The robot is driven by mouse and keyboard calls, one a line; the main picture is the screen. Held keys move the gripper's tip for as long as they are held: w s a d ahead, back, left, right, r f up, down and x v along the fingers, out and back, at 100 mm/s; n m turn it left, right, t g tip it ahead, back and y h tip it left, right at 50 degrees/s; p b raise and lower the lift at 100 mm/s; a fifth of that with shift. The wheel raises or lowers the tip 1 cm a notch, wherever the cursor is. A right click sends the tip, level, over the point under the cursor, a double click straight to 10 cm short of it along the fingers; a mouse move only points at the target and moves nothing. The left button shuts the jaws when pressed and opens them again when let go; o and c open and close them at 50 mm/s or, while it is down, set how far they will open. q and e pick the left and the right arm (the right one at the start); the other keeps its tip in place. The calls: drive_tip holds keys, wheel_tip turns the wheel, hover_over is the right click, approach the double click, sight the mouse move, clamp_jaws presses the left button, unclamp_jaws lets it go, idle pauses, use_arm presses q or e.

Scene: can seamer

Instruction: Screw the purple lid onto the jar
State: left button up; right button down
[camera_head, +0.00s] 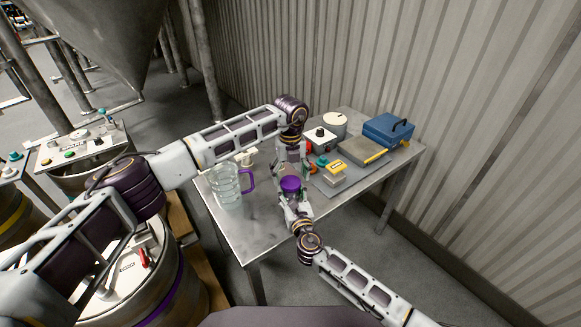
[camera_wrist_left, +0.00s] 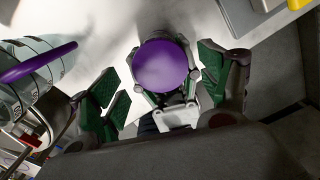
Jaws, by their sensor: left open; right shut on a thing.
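The purple lid (camera_head: 290,184) sits at the top of the jar (camera_head: 291,196), near the table's front edge. The jar's body is mostly hidden; I cannot tell how tightly the lid sits. My right gripper (camera_head: 292,203) is shut on the jar from the near side. My left gripper (camera_head: 290,170) hangs over the lid from the far side. In the left wrist view the lid (camera_wrist_left: 162,66) shows as a round purple disc between the spread green-padded fingers of my left gripper (camera_wrist_left: 160,80), which is open with gaps on both sides.
A large clear jug (camera_head: 227,188) with a purple handle stands left of the jar on the metal table (camera_head: 250,225). A blue case (camera_head: 388,130), a grey scale-like device (camera_head: 363,151), a white dial (camera_head: 335,123) and small boxes crowd the right and back.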

use_arm(q)
drive_tip(key=shift+f, duration=1.05)
